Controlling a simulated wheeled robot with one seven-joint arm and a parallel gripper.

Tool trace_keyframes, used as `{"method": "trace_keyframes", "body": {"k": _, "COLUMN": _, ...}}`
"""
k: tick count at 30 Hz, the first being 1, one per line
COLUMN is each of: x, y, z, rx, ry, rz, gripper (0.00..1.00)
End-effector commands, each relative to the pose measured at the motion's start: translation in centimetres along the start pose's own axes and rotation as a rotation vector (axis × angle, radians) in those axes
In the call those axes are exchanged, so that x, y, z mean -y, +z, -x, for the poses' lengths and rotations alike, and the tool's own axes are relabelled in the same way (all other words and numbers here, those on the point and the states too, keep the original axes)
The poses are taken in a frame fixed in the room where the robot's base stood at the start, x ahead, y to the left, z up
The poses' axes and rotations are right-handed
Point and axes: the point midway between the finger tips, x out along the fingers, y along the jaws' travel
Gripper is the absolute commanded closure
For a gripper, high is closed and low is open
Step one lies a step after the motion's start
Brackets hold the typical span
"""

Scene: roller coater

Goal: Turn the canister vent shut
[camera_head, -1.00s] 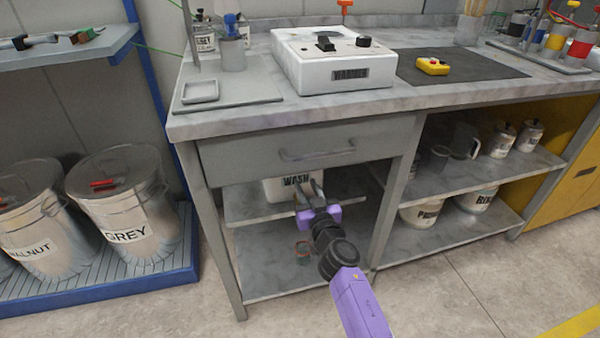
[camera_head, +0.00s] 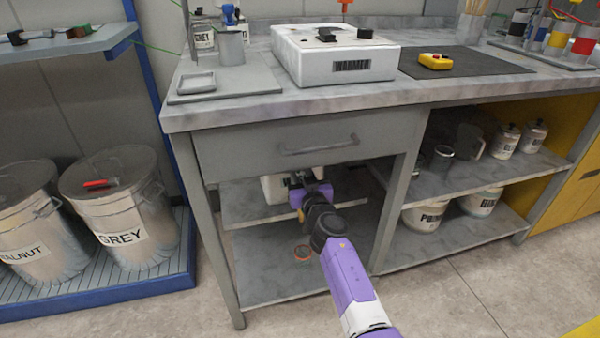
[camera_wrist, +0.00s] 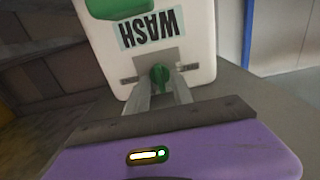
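A green knob (camera_wrist: 159,75), which looks like the vent, sits on the face beside the label; a larger green part (camera_wrist: 112,8) shows at the top edge. My gripper (camera_wrist: 161,84) has its two grey fingers apart, one on each side of the knob; firm contact cannot be made out. In the head view the canister (camera_head: 273,190) stands on the shelf below the drawer, partly hidden behind my gripper (camera_head: 308,182).
The grey drawer (camera_head: 300,140) and its handle (camera_head: 320,147) hang just above my arm. A bench leg (camera_head: 397,190) stands right of it. The floor in front is clear.

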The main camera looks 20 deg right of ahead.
Motion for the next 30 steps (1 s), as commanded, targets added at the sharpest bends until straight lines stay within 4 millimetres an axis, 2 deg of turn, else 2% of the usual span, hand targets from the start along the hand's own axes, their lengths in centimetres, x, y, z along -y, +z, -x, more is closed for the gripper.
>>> {"method": "trace_keyframes", "body": {"k": 1, "x": 0.00, "y": 0.01, "z": 0.01, "rx": 0.000, "ry": 0.000, "rz": 0.000, "gripper": 0.83}}
{"method": "trace_keyframes", "body": {"k": 3, "x": 0.00, "y": 0.01, "z": 0.02, "rx": 0.000, "ry": 0.000, "rz": 0.000, "gripper": 0.97}}
{"method": "trace_keyframes", "body": {"k": 4, "x": 0.00, "y": 0.01, "z": 0.02, "rx": 0.000, "ry": 0.000, "rz": 0.000, "gripper": 1.00}}
{"method": "trace_keyframes", "body": {"k": 17, "x": -0.08, "y": 0.05, "z": 0.04, "rx": 0.000, "ry": 0.001, "rz": 0.032, "gripper": 1.00}}
{"method": "trace_keyframes", "body": {"k": 23, "x": -0.04, "y": 0.09, "z": 0.04, "rx": 0.001, "ry": 0.001, "rz": 0.133, "gripper": 1.00}}
{"method": "trace_keyframes", "body": {"k": 30, "x": -0.04, "y": 0.13, "z": 0.05, "rx": 0.001, "ry": 0.001, "rz": 0.336, "gripper": 1.00}}
